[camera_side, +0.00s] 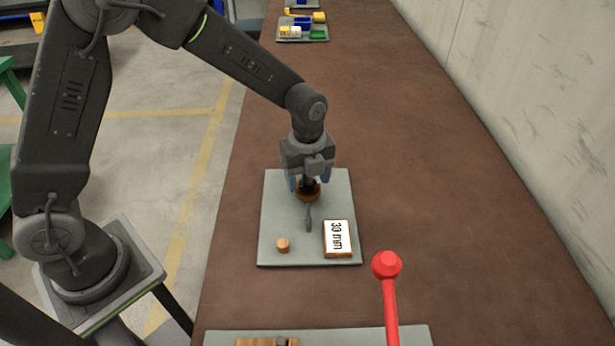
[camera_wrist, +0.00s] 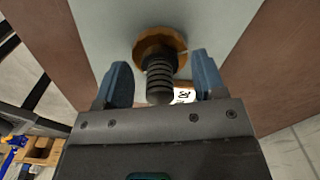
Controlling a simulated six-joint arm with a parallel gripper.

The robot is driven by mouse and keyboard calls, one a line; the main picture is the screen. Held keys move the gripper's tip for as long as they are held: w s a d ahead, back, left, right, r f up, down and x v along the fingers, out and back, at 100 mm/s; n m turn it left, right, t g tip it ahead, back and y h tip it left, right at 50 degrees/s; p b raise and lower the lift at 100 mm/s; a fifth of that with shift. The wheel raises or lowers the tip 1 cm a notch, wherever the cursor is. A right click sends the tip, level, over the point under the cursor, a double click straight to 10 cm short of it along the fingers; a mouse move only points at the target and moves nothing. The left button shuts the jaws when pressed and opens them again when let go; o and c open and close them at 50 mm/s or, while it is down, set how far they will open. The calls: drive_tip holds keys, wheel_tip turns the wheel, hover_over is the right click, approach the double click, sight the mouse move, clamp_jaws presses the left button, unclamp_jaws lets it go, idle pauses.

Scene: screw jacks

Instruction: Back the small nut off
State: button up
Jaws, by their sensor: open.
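A screw jack stands on a pale grey plate (camera_side: 283,205) in the side view, mostly hidden under my gripper (camera_side: 307,186). In the wrist view its dark threaded screw (camera_wrist: 160,78) points toward the camera, with an orange-brown many-sided nut or collar (camera_wrist: 153,43) around its far end. A blue finger of my gripper (camera_wrist: 161,80) stands on each side of the screw, with a gap on both sides. My gripper is open and holds nothing. A grey handle-like bar (camera_side: 309,218) lies in front of the jack. I cannot tell a separate small nut on the screw.
A block marked 30 mm (camera_side: 338,239) and a small wooden cylinder (camera_side: 283,244) sit on the plate's near part. A red ball-topped lever (camera_side: 386,265) rises at the near right. Another plate (camera_side: 400,335) lies at the front edge. The brown bench (camera_side: 450,200) is clear at right.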

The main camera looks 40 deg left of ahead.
drive_tip(key=shift+f, duration=0.25)
drive_tip(key=c, duration=0.9)
